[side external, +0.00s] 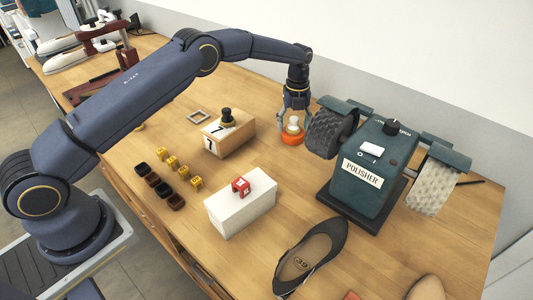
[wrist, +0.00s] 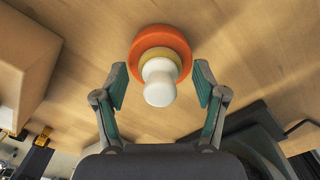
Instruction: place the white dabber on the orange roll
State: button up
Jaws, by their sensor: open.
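The orange roll (side external: 292,138) stands on the wooden table left of the polisher. The white dabber (side external: 294,122) is upright on top of it, with a yellowish part between the white knob and the roll. In the wrist view the white dabber (wrist: 159,83) shows over the orange roll (wrist: 160,42). My gripper (side external: 293,112) is above and around the dabber. In the wrist view my gripper (wrist: 160,78) has its fingers spread, one on each side of the dabber, with clear gaps on both sides.
The teal polisher (side external: 365,170) with its brush wheels is close on the right. A wooden box (side external: 230,140) with a black dabber (side external: 227,117) stands left. A dark shoe (side external: 312,255) lies in front.

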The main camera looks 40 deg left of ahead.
jog(key=shift+r, duration=0.1)
notch_tip(320, 180, up, 14)
jog(key=r+n, duration=0.1)
notch_tip(320, 180, up, 7)
jog(key=n+t, duration=0.1)
jog(key=n, duration=0.3)
send_over(293, 119)
jog(key=s+a, duration=0.1)
jog(key=s, duration=0.3)
jog(key=s+a+r+n+t, duration=0.2)
jog(key=s+r+n, duration=0.6)
jog(key=s, duration=0.4)
jog(key=s+a+f+n+t, duration=0.1)
jog(key=s+f+n, duration=0.1)
jog(key=s+n, duration=0.5)
jog(key=s+a+f+n+t, duration=0.1)
jog(key=s+f+n, duration=0.2)
jog(key=s+n, duration=0.4)
jog(key=s, duration=0.8)
jog(key=shift+s+f+t, duration=0.2)
jog(key=shift+t, duration=0.1)
jog(key=shift+o, duration=0.4)
